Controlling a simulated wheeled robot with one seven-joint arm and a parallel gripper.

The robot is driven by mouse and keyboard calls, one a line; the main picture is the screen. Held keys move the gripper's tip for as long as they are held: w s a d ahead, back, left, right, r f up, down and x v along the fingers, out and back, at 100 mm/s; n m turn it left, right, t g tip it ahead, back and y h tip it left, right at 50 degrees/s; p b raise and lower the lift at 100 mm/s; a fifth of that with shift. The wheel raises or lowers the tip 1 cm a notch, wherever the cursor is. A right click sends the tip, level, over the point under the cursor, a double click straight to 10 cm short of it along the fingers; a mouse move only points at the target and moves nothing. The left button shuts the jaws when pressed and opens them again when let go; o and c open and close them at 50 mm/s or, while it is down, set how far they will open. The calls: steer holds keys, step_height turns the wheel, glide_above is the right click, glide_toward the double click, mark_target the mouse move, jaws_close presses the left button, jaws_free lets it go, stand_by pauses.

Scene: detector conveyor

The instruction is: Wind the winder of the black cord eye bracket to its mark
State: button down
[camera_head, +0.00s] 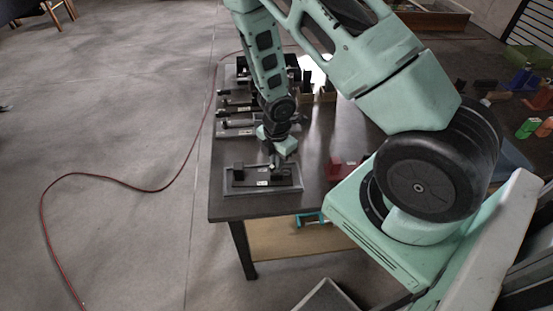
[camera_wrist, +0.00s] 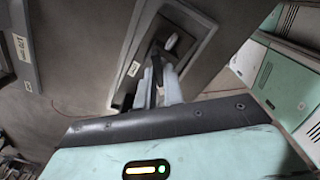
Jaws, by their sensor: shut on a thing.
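The black cord eye bracket (camera_head: 250,184) lies in a grey tray (camera_head: 288,189) near the front left corner of the table. It has a dark upright block (camera_head: 238,171) at its left end and a white label. My gripper (camera_head: 275,172) points down over the bracket's right part. In the wrist view the pale fingers (camera_wrist: 160,92) are shut on a dark upright part, which looks like the winder (camera_wrist: 158,72). A light rounded piece (camera_wrist: 171,42) shows just beyond it. The fingers hide part of the bracket, and I cannot make out the mark.
Several similar dark devices (camera_head: 237,122) stand farther back on the dark table (camera_head: 316,150). A red device (camera_head: 342,168) is to the right of the tray. Coloured items lie at the far right. A red cable (camera_head: 110,178) runs along the floor to the left.

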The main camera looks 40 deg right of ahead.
steer(key=m+p, duration=0.1)
steer(key=m, duration=0.2)
steer(key=shift+m+p, duration=0.3)
steer(key=shift+m, duration=0.1)
steer(key=m, duration=0.4)
steer(key=shift+m, duration=0.3)
stand_by(0.3)
steer(key=c, duration=1.5)
jaws_free()
step_height(320, 180, up, 17)
steer(key=p, duration=0.1)
steer(key=shift+r, duration=0.2)
